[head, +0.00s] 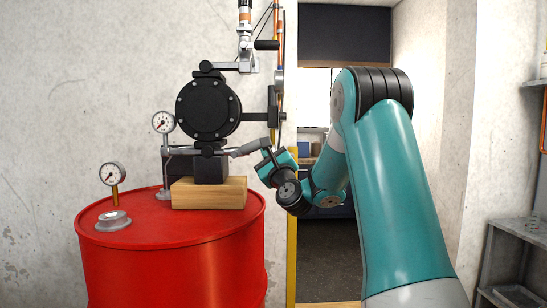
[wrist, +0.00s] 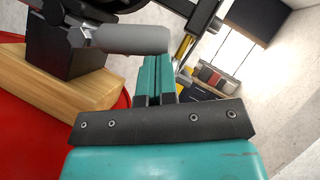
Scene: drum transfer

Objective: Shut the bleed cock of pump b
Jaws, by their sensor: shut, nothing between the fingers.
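A black round pump (head: 208,109) stands above a wooden block on a red drum; no label for pump b is readable. A thick grey bar (head: 250,147) extends right from the pump's underside; it also shows close up in the wrist view (wrist: 130,40). A fitting with a black handle (head: 266,45) sits above the pump. I cannot tell which part is the bleed cock. My gripper (head: 265,153) is at the grey bar's right end. In the wrist view its teal fingers (wrist: 157,65) are shut and empty, tips just below the bar; contact is unclear.
The red drum (head: 175,255) carries the wooden block (head: 208,192) and two gauges (head: 163,122), (head: 112,174). A yellow post (head: 292,240) stands behind my gripper. A grey shelf (head: 510,255) is at the far right. An open doorway lies behind my arm.

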